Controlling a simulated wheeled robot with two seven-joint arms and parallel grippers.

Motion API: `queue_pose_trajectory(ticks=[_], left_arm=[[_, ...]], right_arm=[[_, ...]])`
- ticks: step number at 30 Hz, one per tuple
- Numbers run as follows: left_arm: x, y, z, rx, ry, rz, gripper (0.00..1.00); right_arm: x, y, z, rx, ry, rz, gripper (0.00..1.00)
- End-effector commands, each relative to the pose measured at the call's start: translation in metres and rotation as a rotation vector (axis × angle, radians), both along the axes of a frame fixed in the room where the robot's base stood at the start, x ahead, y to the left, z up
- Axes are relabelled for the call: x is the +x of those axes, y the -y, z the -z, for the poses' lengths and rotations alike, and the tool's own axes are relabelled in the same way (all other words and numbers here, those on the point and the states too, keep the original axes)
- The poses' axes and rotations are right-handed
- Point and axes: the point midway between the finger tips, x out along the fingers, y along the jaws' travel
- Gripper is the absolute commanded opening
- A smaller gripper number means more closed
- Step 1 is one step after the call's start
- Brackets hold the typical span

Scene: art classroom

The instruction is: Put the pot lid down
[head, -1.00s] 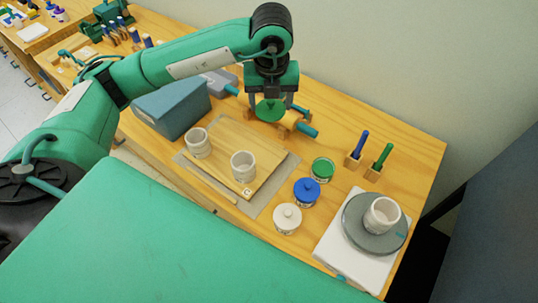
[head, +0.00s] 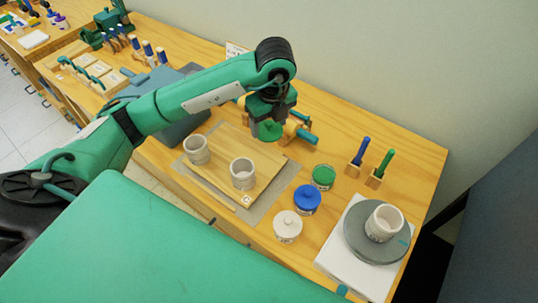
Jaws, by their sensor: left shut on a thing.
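My left gripper (head: 268,122) is shut on a green pot lid (head: 268,131). It holds the lid over the far right part of the wooden board, close to the rolling pin; the exact height is hard to tell. A pot with a green top (head: 323,177) stands right of the board and looks uncovered. My right gripper is not in view.
The wooden board (head: 215,178) on a grey mat bears two pale cups (head: 197,150) (head: 243,174). A turntable (head: 360,236) with a cup stands at right. Two tools in wooden holders (head: 374,181) stand behind. A blue-grey box (head: 170,135) is at left.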

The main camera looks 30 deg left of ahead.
Motion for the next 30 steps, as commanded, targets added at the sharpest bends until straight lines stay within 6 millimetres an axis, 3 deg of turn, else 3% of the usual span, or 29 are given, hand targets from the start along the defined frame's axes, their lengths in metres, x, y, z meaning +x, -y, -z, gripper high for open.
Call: queue_pose_trajectory(ticks=[12,20,27,30], left_arm=[[-0.001,0.0,0.079,0.0,-0.004,0.0,0.43],[-0.001,0.0,0.097,0.001,-0.002,-0.001,0.43],[-0.001,0.0,0.131,0.001,-0.003,0.0,0.43],[0.0,0.0,0.133,0.001,0.001,0.0,0.43]], right_arm=[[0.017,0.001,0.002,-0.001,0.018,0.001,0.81],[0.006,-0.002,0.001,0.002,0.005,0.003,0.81],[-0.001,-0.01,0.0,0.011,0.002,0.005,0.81],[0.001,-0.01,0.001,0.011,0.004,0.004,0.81]])
